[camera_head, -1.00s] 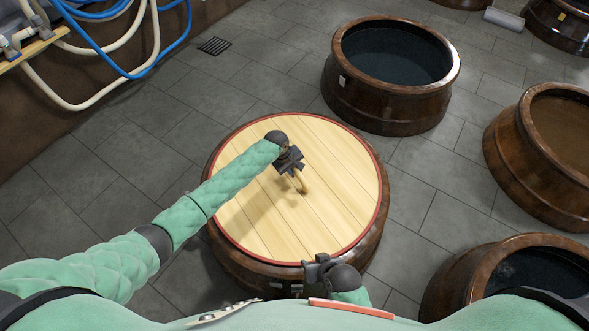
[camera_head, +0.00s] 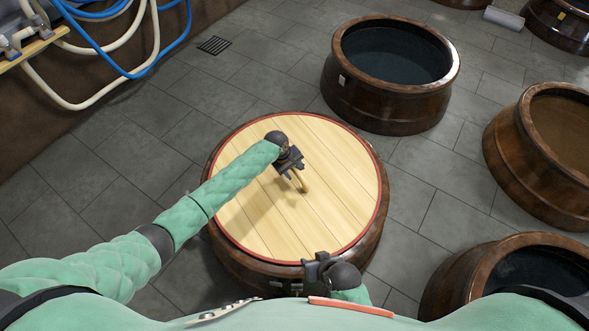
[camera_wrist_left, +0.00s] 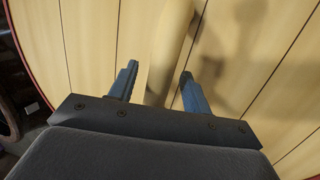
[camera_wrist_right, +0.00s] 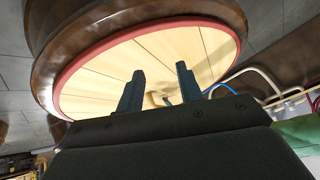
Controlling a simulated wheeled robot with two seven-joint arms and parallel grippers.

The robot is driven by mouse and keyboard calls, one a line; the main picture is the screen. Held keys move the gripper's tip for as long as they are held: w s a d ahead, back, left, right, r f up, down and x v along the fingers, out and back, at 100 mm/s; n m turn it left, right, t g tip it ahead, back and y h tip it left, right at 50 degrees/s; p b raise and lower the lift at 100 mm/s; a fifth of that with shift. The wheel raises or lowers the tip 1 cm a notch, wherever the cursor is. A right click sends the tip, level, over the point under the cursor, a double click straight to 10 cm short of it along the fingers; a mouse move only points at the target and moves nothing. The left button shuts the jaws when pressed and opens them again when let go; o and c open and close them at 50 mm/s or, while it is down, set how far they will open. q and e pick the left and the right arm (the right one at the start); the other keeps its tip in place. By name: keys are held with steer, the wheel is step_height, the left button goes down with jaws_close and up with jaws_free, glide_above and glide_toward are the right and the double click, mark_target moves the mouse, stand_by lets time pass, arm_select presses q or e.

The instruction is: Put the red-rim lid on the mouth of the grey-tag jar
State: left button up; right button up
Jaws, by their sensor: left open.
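The red-rim lid (camera_head: 255,215) is a round pale wooden disc with a thin red edge. It lies flat over the mouth of the brown jar (camera_head: 235,272) directly in front of me; it also shows in the right wrist view (camera_wrist_right: 90,75). My left gripper (camera_head: 296,174) is open at the lid's wooden handle (camera_head: 304,183), which stands between its fingers in the left wrist view (camera_wrist_left: 170,50). My right gripper (camera_head: 314,268) is open and empty by the lid's near edge. A pale tag shows on the back jar (camera_head: 385,103); I cannot tell for certain which tag is grey.
Open jars stand at the right (camera_head: 510,170) and lower right (camera_head: 465,275), with another at the top right corner (camera_head: 560,30). Hoses (camera_head: 150,60) hang at the upper left. Tiled floor (camera_head: 120,150) is clear at the left, with a drain grate (camera_head: 214,46).

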arm_select(q)
steer(key=shift+r, duration=0.1)
steer(key=v, duration=0.8)
arm_select(e)
step_height(320, 180, up, 3)
steer(key=shift+d, duration=0.1)
arm_select(q)
steer(key=shift+w+d, duration=0.1)
